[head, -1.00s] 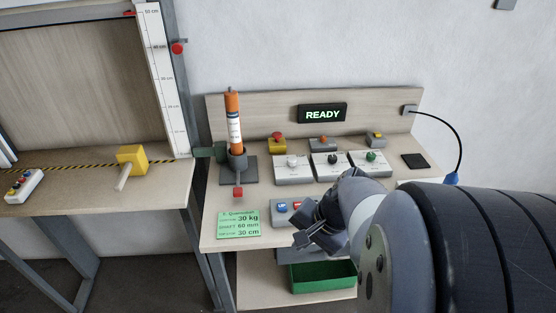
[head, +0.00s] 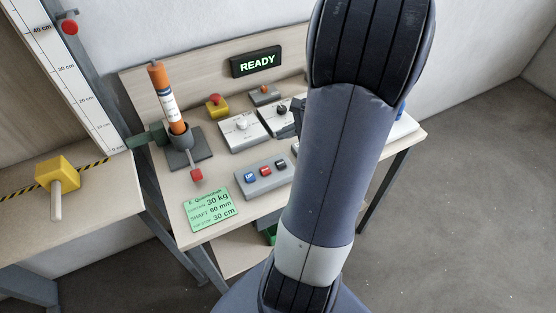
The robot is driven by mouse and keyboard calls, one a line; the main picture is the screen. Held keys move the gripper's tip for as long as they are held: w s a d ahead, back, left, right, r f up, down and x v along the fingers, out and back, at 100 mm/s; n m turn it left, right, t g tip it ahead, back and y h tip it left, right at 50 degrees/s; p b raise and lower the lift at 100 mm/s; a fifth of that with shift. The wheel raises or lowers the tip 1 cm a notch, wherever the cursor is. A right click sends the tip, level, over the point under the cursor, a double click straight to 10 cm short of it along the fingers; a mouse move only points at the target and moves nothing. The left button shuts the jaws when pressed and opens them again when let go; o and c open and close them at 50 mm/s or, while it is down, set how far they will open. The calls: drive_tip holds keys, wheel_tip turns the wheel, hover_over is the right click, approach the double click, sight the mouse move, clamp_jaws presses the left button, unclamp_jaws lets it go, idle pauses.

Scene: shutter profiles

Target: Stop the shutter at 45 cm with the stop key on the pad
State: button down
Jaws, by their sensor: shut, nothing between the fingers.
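The grey key pad (head: 264,188) lies on the bench. It has a blue key (head: 250,177), a red key (head: 265,171) and a black key (head: 281,164); their lettering is too small to read surely. The white height scale (head: 62,72) stands at the upper left, showing marks up to 40 cm; 45 cm is out of frame. The shutter's edge is not in view. My gripper (head: 290,126) is mostly hidden behind my arm. A dark part of it shows shut and empty, beyond the pad and near the knob boxes.
The display (head: 256,62) reads READY. A green card (head: 210,209) lies in front. A red-topped emergency button (head: 217,104) and knob boxes (head: 243,131) stand behind the pad. A yellow block (head: 57,174) sits at left.

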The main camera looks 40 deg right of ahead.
sight(285, 164)
drive_tip(key=shift+f, duration=0.1)
wheel_tip(285, 164, down, 9)
drive_tip(key=b, duration=0.7)
idle(1.9)
drive_tip(key=shift+f+b, duration=0.25)
drive_tip(key=shift+b, duration=0.35)
